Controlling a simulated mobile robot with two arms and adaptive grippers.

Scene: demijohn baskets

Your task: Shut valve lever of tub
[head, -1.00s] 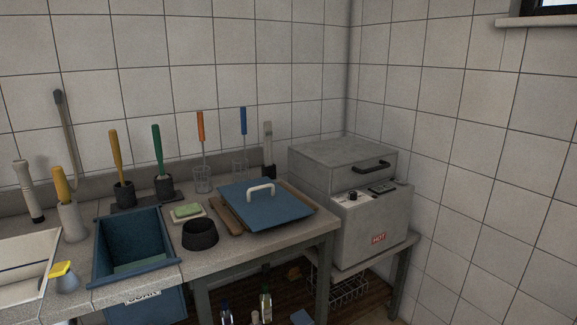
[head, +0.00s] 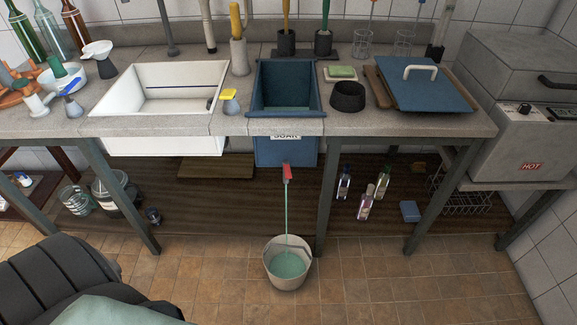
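The blue tub (head: 287,125) marked SOAK is set in the counter, its lower part hanging below the counter's front edge. A small red valve lever (head: 287,174) is under the tub and appears to point down. A thin green stream (head: 287,215) runs straight down from the valve into a pale bucket (head: 287,277) on the floor. Green liquid stands in the bucket. Some greenish liquid also seems to lie inside the tub. Neither of my grippers is in view.
A white sink (head: 160,140) is left of the tub; a yellow-topped bottle (head: 230,102) stands between them. Several small bottles (head: 365,203) stand on the low wooden shelf right of the stream. A counter leg (head: 327,195) is close right of the bucket.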

